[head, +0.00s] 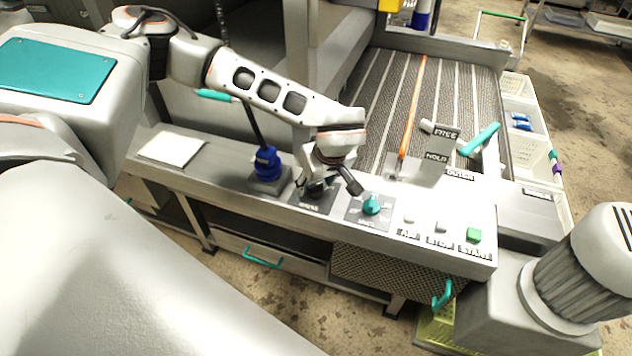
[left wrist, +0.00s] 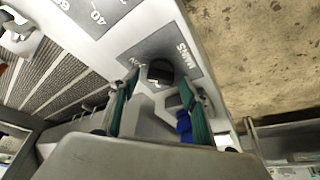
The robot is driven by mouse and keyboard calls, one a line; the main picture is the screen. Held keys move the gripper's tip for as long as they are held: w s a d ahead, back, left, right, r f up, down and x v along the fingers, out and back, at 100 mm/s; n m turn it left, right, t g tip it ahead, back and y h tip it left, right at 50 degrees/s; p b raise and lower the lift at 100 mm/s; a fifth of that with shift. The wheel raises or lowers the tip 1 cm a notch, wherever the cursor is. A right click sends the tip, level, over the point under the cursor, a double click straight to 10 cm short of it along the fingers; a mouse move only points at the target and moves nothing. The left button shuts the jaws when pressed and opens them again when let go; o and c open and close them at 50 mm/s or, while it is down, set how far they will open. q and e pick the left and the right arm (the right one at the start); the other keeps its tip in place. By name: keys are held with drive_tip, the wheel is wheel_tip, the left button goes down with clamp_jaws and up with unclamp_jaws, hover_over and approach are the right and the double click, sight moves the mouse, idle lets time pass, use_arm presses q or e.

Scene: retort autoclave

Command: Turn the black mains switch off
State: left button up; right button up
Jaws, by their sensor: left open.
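The black mains switch (left wrist: 160,72) is a round black knob on a dark grey plate lettered "MAINS" in the left wrist view. In the head view, its plate (head: 313,203) lies on the control panel, and my left gripper covers most of the switch. My left gripper (head: 337,187) is open above this plate. In the left wrist view, its two fingers (left wrist: 159,88) stand apart, with the knob between and just beyond their tips. I cannot tell whether they touch it. My right gripper is not in view.
A teal knob (head: 371,205) sits right of the mains plate, close to my gripper. A blue-collared lever (head: 266,163) stands to the left. Farther right are white buttons and a green button (head: 474,234). An orange rod (head: 411,110) rises behind the panel.

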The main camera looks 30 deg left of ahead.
use_arm(q)
drive_tip(key=c, duration=1.1)
